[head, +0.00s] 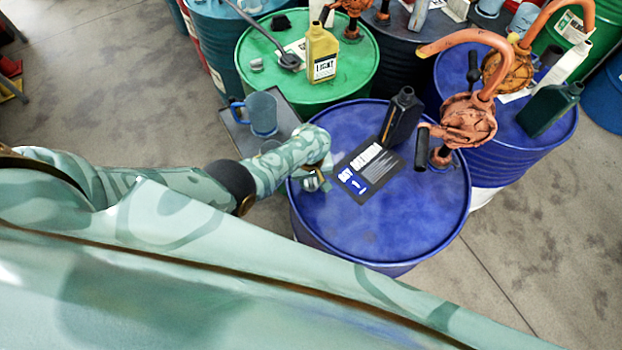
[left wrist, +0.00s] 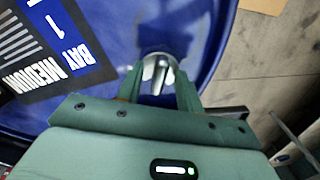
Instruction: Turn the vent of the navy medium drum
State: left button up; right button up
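The navy drum (head: 405,222) stands at the centre of the head view, its lid carrying a dark label (head: 368,170). In the left wrist view the label reads "BAY 1 MEDIUM" (left wrist: 45,50). The vent (left wrist: 157,70), a small silvery round fitting with a raised grip, sits near the lid's edge. My left gripper (head: 322,182) is over the lid's left edge, pointing down. In the left wrist view its two green fingers (left wrist: 159,84) stand apart on either side of the vent, with gaps showing. The vent is hidden in the head view. My right gripper is not in view.
A black bottle (head: 402,115) and an orange hand pump (head: 467,120) stand on the navy drum. A blue jug (head: 261,113) stands on a tray to the left. A green drum (head: 250,85) is behind, and another blue drum (head: 500,135) stands at the right.

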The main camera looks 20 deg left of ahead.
pick_arm(q)
grip_shut()
jog(key=shift+m, duration=0.3)
jog(key=m, duration=0.3)
jog(key=shift+s+m+p, duration=0.1)
jog(key=shift+m+p, duration=0.3)
jog(key=m, duration=0.4)
jog(key=shift+a, duration=0.15)
jog(key=m, duration=0.5)
jog(key=shift+a+m, duration=0.15)
jog(key=shift+m, duration=2.05)
grip_release()
